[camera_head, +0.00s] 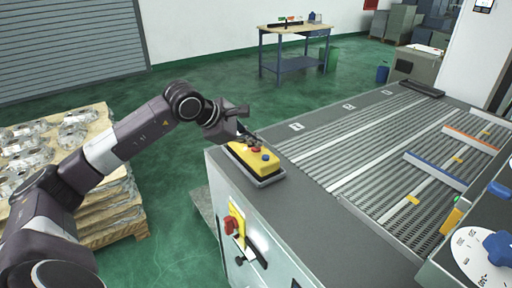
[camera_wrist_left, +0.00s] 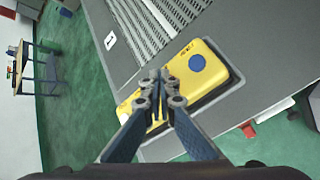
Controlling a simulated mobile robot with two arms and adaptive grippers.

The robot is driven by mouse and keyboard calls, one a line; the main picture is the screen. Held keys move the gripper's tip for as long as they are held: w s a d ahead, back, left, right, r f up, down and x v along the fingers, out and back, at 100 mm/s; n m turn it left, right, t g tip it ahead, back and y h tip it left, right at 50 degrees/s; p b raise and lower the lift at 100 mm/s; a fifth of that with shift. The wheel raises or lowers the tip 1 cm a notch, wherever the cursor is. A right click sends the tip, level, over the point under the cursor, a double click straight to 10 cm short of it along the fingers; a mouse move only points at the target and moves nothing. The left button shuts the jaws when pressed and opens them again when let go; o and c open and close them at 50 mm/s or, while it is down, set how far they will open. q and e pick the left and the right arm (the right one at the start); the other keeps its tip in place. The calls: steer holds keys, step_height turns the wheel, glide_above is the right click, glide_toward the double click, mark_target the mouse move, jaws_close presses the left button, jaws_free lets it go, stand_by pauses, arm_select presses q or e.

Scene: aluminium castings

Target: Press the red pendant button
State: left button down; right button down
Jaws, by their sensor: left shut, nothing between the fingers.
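The yellow pendant (camera_head: 240,151) lies in a grey tray on the near left corner of the grey machine top. My left gripper (camera_head: 246,138) is shut and empty, close above the pendant. I cannot tell whether it touches the red button. In the left wrist view my shut fingers (camera_wrist_left: 160,78) cross the middle of the pendant (camera_wrist_left: 217,72). The blue button (camera_wrist_left: 197,62) shows there to their right; the red button is hidden. My right gripper is out of view.
A red rotary switch (camera_head: 235,215) on a yellow plate is on the machine's front. A ribbed bed (camera_head: 385,145) with coloured bars lies to the right. A pallet of castings (camera_head: 65,140) stands at left. Green floor lies open towards the workbench (camera_head: 293,32).

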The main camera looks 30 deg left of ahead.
mark_target(254, 149)
arm_select(q)
steer(key=shift+r+p, duration=0.5)
steer(key=shift+r, duration=0.35)
step_height(254, 149, up, 5)
steer(key=p, duration=0.3)
stand_by(0.9)
